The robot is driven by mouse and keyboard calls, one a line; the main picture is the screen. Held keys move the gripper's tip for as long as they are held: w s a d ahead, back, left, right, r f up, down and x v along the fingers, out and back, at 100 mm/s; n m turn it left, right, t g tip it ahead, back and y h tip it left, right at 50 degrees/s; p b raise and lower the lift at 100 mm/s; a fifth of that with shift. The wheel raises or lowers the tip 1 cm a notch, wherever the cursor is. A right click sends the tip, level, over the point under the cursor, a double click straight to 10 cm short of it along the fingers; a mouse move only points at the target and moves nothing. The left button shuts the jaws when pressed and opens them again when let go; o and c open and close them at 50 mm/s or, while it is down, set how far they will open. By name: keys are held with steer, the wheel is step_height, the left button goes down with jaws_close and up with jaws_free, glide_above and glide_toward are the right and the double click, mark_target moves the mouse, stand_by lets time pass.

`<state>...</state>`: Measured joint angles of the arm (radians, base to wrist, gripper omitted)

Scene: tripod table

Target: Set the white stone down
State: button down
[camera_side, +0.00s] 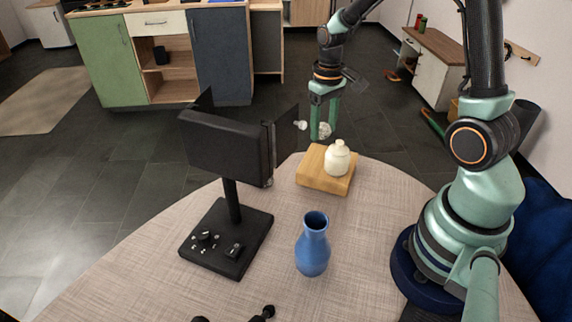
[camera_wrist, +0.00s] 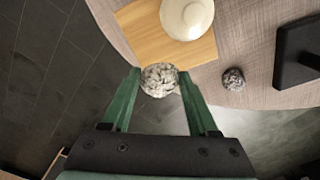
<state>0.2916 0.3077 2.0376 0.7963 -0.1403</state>
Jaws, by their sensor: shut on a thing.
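The white stone (camera_wrist: 160,80), speckled with dark patches, is between the green fingertips of my gripper (camera_wrist: 160,83) in the wrist view. My gripper is shut on it. In the side view my gripper (camera_side: 324,124) points down beyond the far edge of the table, with the stone (camera_side: 325,131) at its tips. It appears held above the table's height, past the wooden board (camera_side: 312,180). The wrist view shows the stone near the edge of the board (camera_wrist: 142,34); the exact gap below it cannot be told.
A cream jar (camera_side: 337,159) stands on the board. A blue vase (camera_side: 312,247) and a black stand with a dark panel (camera_side: 215,145) stand on the round table (camera_side: 150,275). A darker speckled stone (camera_wrist: 233,79) lies on the table in the wrist view. Bare tabletop surrounds the vase.

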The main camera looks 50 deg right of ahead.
mark_target(321, 153)
steer(key=shift+f, duration=2.45)
steer(key=shift+f, duration=0.1)
steer(key=shift+c, duration=0.8)
jaws_free()
step_height(321, 153, up, 12)
steer(key=shift+r, duration=0.15)
